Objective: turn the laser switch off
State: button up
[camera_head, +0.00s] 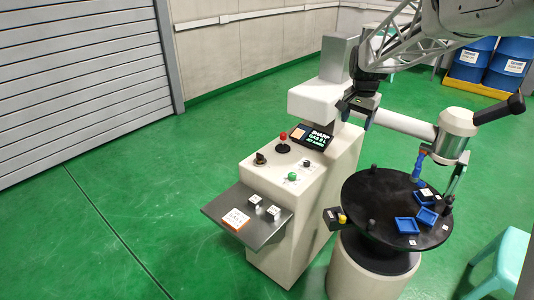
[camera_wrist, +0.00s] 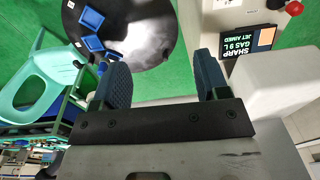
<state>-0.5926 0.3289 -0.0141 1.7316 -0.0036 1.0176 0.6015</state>
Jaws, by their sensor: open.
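The off-white console (camera_head: 315,190) stands in the middle of the head view. Its sloped top carries a black rotary knob (camera_head: 260,158), a red-topped control (camera_head: 283,142), a green button (camera_head: 292,176) and a small dark knob (camera_head: 307,163). I cannot tell which of these is the laser switch; labels are too small to read. A black display (camera_head: 311,138) reads "SHARP GAS 9 L JET AIMED". My gripper (camera_head: 358,108) is above the console's right rear side, open and empty. In the wrist view its two blue pads (camera_wrist: 163,80) are apart, with the display (camera_wrist: 255,52) and red control (camera_wrist: 294,8) beyond at right.
A grey shelf (camera_head: 247,222) with small white-topped blocks juts from the console's front. A green stool (camera_head: 503,262) is lower right. Floor at left is clear.

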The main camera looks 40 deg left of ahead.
jog(key=w+a+f, duration=0.1)
jog(key=a+f, duration=0.4)
jog(key=a, duration=0.5)
jog(key=a+f, duration=0.5)
jog(key=a, duration=0.5)
send_over(260, 154)
jog(key=shift+g, duration=0.3)
notch_tip(260, 154, down, 11)
jog(key=shift+r, duration=0.15)
jog(key=shift+f, duration=3.9)
jog(key=c, duration=0.9)
